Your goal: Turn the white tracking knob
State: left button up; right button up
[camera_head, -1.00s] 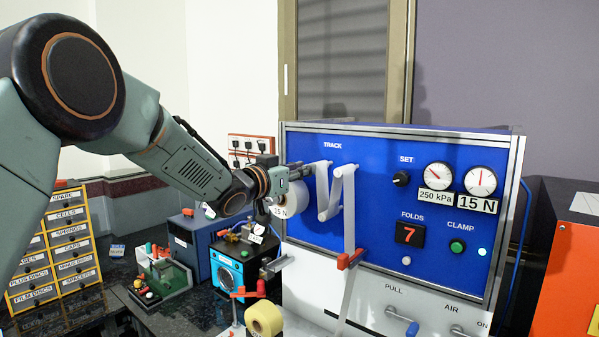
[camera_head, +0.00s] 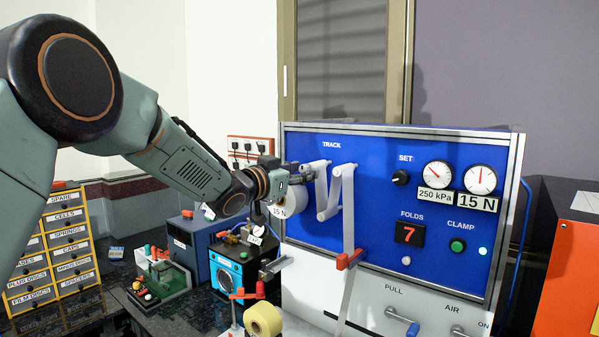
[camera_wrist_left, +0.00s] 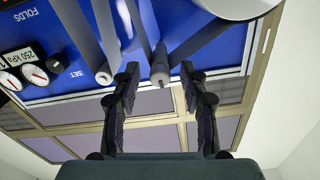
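My left gripper (camera_wrist_left: 160,78) is at the left part of the blue panel (camera_head: 380,215), beside the word TRACK and the white film strip (camera_head: 348,210). In the left wrist view its two fingers are apart. I cannot tell from the head view whether this is the knob, as the gripper covers that spot. My right gripper is not in view.
A white roll (camera_head: 290,197) tagged 15 N hangs just under the gripper. Other panel parts are a black SET knob (camera_head: 400,177), gauges and a red 7 display (camera_head: 409,234). A blue machine (camera_head: 234,270) and a yellow roll (camera_head: 263,320) stand below.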

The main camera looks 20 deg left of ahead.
pick_arm(q)
jog(key=shift+s+r, duration=0.15)
jog(key=shift+s, duration=0.2)
jog(key=v, duration=1.1)
jog(key=shift+s+a, duration=0.1)
jog(key=shift+s, duration=0.05)
jog(key=shift+s, duration=0.1)
